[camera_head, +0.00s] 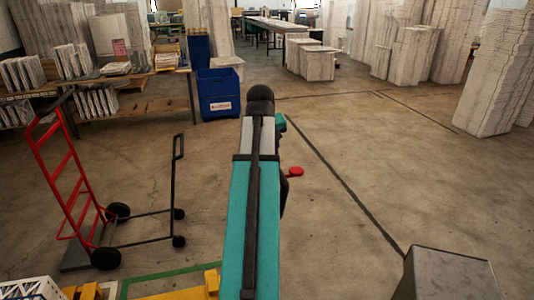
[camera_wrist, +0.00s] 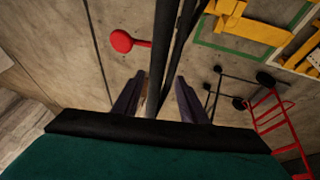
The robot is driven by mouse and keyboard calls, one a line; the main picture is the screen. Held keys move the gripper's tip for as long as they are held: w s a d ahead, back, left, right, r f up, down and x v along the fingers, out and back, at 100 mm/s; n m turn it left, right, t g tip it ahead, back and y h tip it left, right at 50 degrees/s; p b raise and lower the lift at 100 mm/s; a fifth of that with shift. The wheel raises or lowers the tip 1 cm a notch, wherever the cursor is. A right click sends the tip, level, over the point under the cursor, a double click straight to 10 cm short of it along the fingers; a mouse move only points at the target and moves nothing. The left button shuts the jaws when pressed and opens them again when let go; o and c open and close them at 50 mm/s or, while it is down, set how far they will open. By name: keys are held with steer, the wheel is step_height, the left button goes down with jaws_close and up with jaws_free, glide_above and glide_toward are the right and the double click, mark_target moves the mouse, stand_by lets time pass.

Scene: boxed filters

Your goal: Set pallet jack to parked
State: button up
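In the wrist view, my gripper (camera_wrist: 158,84) has its two dark fingers spread apart. A dark pole (camera_wrist: 165,62) runs down the picture into the gap between them; I cannot tell whether it touches either finger. A red round knob (camera_wrist: 122,41) on a short stub sticks out to the left of the pole. It also shows in the head view (camera_head: 296,171), just right of my teal arm. The yellow parts (camera_wrist: 250,27), which look like the pallet jack, lie at the wrist view's upper right and at the bottom of the head view (camera_head: 185,294). My arm hides most of the pole in the head view.
A red hand truck (camera_head: 60,170) stands at the left beside a black wheeled frame (camera_head: 176,180). A green floor outline (camera_head: 125,288) borders the yellow parts. A grey metal box (camera_head: 447,275) stands at lower right.

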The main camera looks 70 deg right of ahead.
steer(key=w+b+v, duration=0.1)
steer(key=b+v, duration=0.2)
steer(key=v, duration=0.9)
steer(key=shift+s+r, duration=0.3)
steer(key=shift+s, duration=0.15)
stand_by(0.3)
